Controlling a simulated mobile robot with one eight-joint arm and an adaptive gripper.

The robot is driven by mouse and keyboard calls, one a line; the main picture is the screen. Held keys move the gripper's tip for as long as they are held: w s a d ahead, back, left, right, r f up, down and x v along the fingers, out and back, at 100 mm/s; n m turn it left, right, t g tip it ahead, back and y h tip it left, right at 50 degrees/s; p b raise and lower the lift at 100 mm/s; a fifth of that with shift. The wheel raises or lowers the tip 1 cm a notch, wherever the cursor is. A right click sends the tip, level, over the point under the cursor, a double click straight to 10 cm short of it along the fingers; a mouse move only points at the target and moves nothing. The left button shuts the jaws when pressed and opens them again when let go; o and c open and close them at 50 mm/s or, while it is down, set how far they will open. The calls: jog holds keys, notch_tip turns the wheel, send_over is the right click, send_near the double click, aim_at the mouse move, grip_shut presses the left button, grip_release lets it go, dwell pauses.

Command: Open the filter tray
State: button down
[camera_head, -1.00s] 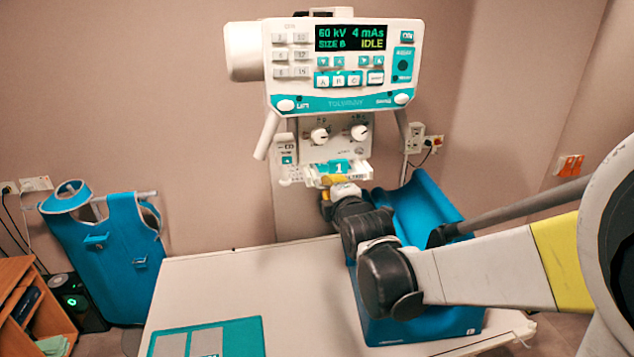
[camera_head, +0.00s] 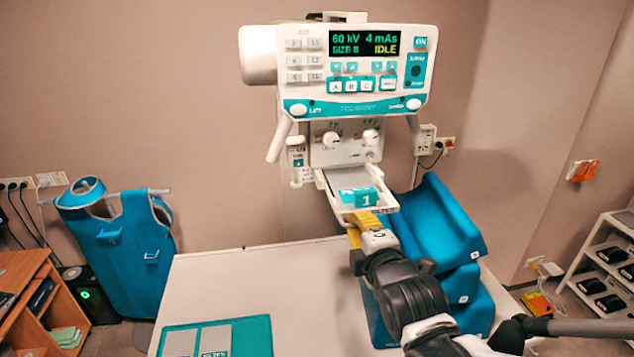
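The filter tray (camera_head: 332,186) is a flat white drawer under the X-ray head, pulled out toward me. A teal block marked 1 (camera_head: 366,197) sits at its front, with a teal and white piece behind it. My gripper (camera_head: 356,222), with yellow fingers, is at the tray's front edge. It appears shut on the tray's front, though the tray and my wrist partly hide the contact. The X-ray head (camera_head: 352,106) has a display reading 60 kV, 4 mAs and IDLE, and two knobs below its panel.
A pale table (camera_head: 225,285) lies below, with a teal board (camera_head: 255,335) at its front left. Blue cushion blocks (camera_head: 445,225) stand close right of my wrist. A blue apron (camera_head: 125,250) hangs at left, and a shelf rack (camera_head: 605,265) stands at right.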

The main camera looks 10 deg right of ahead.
jog(key=shift+f+p+v, duration=0.2)
jog(key=shift+v, duration=0.65)
jog(key=shift+f+p+v, duration=0.15)
jog(key=shift+v, duration=0.65)
jog(key=shift+f+p+v, duration=0.2)
jog(key=shift+v, duration=0.65)
jog(key=c, duration=2.2)
grip_release()
jog(key=o, duration=0.6)
jog(key=shift+s, duration=0.15)
jog(key=shift+o, duration=0.2)
jog(key=shift+r, duration=0.15)
